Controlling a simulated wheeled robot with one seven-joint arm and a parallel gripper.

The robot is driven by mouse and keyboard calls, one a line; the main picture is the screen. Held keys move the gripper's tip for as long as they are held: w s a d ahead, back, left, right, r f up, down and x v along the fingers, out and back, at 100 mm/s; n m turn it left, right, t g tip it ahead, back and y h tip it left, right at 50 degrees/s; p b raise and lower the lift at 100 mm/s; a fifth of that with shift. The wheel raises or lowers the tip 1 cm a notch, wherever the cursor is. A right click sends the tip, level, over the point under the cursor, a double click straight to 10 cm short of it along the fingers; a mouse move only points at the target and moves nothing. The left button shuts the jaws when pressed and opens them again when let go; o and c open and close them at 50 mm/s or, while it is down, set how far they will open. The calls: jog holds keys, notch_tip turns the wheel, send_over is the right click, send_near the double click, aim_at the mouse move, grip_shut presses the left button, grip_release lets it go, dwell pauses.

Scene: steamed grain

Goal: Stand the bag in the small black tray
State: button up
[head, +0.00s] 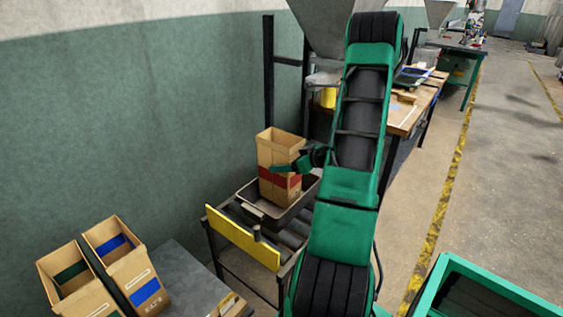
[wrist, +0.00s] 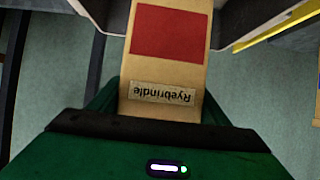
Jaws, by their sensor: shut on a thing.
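A tall open-topped tan paper bag (head: 279,154) with a red band is upright at the small black tray (head: 246,192). Its lower part is inside the tray's outline; I cannot tell whether its base touches the tray floor. My gripper (head: 291,168) is shut on the bag from the right, at about mid-height. In the wrist view the bag (wrist: 166,75) shows a red patch and an upside-down "Ryebrindle" label between the green fingers of my gripper (wrist: 160,102). The far finger and the bag's base are hidden.
The tray sits on a roller stand with a yellow front plate (head: 243,238), below a grey hopper (head: 325,25). Two other open bags, one with blue (head: 128,266) and one with green patches (head: 75,283), stand on a grey table at lower left. A wall is behind.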

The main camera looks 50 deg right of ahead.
jog(key=shift+w+f, duration=0.1)
jog(key=shift+f, duration=1.9)
jog(key=o, duration=2.1)
jog(key=shift+f, duration=0.1)
jog(key=v, duration=1.2)
jog(key=shift+s, duration=0.2)
